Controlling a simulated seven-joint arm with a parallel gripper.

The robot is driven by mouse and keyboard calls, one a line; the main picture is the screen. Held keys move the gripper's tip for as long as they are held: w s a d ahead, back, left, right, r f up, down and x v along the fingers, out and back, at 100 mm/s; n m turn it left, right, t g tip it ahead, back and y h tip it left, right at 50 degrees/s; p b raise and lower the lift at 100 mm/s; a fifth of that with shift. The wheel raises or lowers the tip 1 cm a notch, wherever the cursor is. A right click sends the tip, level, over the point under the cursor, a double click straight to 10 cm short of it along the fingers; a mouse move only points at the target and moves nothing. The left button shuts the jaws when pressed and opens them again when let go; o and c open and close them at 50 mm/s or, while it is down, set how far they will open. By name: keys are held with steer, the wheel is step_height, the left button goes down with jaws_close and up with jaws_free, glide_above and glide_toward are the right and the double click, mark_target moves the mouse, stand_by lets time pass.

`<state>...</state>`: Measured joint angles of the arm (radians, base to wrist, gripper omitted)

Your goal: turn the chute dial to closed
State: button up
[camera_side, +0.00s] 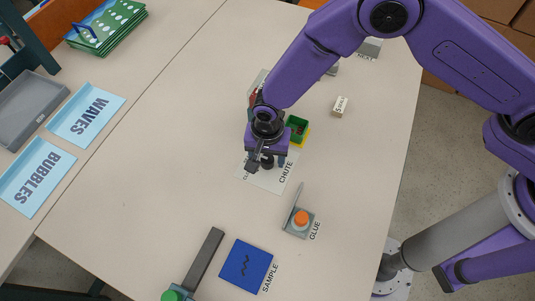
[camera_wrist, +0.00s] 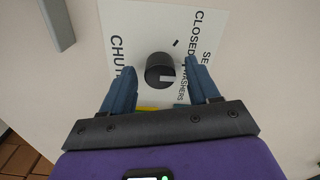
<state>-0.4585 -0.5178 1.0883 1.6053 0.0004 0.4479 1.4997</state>
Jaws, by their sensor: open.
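The chute dial (camera_wrist: 158,66) is a round black knob on a white plate (camera_wrist: 122,17) lettered CHUTE, CLOSED and WASHERS, with another label partly cut off. A white mark on the knob's lower right points toward the WASHERS side; a small black tick lies near CLOSED. My gripper (camera_wrist: 159,64) is open, its two blue fingers on either side of the dial, with a visible gap on each side. In the side view my gripper (camera_side: 264,164) is low over the white plate (camera_side: 268,182), and the dial is mostly hidden behind it.
A green and yellow bin (camera_side: 298,128) stands just behind the plate. A glue holder (camera_side: 299,222) with an orange top is in front, and a blue sample tile (camera_side: 246,266) lies nearer. A grey bar (camera_wrist: 58,24) lies beside the plate.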

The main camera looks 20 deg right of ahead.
steer(key=shift+c, duration=0.2)
steer(key=c, duration=1)
steer(key=shift+n, duration=0.4)
steer(key=n, duration=1.1)
steer(key=o, duration=1)
